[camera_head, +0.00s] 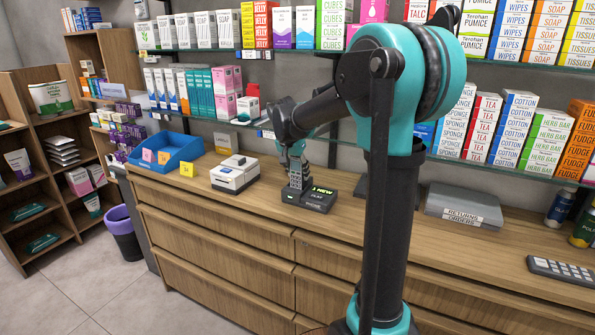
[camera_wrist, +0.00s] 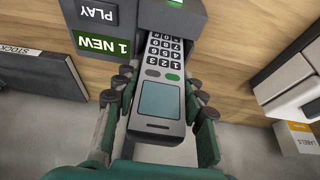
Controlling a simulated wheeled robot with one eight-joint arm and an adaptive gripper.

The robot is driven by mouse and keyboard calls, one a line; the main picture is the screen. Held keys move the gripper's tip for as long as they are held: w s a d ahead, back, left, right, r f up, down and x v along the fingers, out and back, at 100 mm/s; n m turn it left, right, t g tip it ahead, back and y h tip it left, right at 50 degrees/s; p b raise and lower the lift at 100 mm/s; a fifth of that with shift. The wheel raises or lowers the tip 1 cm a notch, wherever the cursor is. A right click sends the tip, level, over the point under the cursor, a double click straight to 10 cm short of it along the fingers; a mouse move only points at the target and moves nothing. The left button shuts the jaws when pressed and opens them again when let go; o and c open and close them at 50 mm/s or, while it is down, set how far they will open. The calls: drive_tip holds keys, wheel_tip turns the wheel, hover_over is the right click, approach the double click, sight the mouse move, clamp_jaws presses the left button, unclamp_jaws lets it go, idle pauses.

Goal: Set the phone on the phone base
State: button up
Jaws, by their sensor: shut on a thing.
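The phone (camera_head: 296,174) is a grey handset with a dark keypad and a screen. It stands roughly upright at the left part of the dark phone base (camera_head: 318,200), which has a lit green "NEW" display. My gripper (camera_head: 294,152) is shut on the phone's upper part from above. In the wrist view, the phone (camera_wrist: 158,106) lies between the two fingers of my gripper (camera_wrist: 158,88), screen end towards me. Its far end overlaps the slot area of the base (camera_wrist: 100,28). I cannot tell whether its lower end rests fully in the base.
A white box-shaped device (camera_head: 235,174) and a blue tray (camera_head: 165,153) stand left of the base on the wooden counter (camera_head: 225,210). A grey "returns" box (camera_head: 463,206) lies to the right. Stocked shelves run behind. Counter in front of the base is clear.

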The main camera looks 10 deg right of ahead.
drive_tip(key=o, duration=1)
drive_tip(key=shift+c, duration=0.2)
drive_tip(key=v, duration=1.1)
